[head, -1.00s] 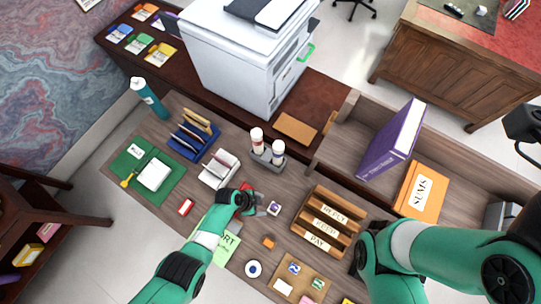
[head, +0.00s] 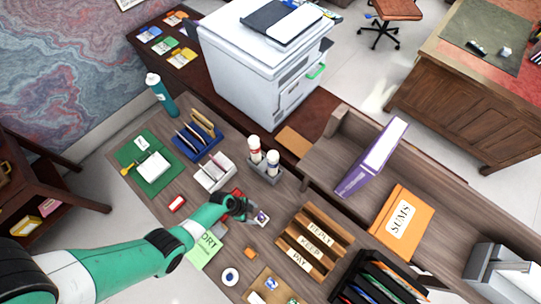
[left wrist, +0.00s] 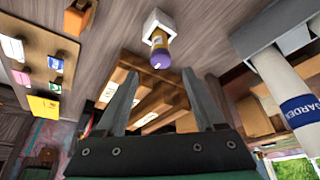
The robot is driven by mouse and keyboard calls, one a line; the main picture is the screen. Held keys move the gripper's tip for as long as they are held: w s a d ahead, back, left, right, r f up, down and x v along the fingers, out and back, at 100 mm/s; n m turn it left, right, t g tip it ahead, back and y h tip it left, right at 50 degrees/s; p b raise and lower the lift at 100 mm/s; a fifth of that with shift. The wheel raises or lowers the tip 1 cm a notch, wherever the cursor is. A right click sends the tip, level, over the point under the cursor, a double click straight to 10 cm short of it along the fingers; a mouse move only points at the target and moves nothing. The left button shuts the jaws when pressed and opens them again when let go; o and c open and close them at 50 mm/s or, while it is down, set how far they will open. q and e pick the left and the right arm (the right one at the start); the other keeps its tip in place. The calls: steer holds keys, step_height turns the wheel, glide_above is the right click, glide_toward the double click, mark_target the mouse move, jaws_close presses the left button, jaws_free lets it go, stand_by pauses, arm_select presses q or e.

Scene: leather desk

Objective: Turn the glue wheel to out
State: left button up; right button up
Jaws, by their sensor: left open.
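A small white block (head: 262,219) with a purple-tipped stub, apparently the glue, stands on the desk just right of my left gripper (head: 246,208). In the left wrist view the glue (left wrist: 159,47) shows as a white square holder with a yellowish band and a purple rounded end. It lies ahead of the fingertips, roughly between their lines. My left gripper (left wrist: 160,95) is open with nothing between its fingers, and appears apart from the glue. My right gripper is not in view.
A wooden sorter (head: 316,241) with labelled slots stands close right of the glue. A grey caddy (head: 265,172) with two white bottles is behind it. A red item (head: 236,194) and a white card holder (head: 214,172) are close to the left gripper.

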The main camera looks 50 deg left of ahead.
mark_target(260, 216)
arm_select(q)
steer(key=b+x, duration=0.2)
steer(key=x, duration=0.2)
steer(key=shift+a+f, duration=0.15)
steer(key=shift+f, duration=0.05)
steer(key=shift+w+d+f+b, duration=0.2)
steer(key=shift+w+f+b, duration=0.05)
steer(key=shift+f+b, duration=0.15)
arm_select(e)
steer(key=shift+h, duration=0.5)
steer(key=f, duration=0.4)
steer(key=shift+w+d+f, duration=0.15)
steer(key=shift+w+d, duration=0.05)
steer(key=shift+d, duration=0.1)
arm_select(q)
jaws_close()
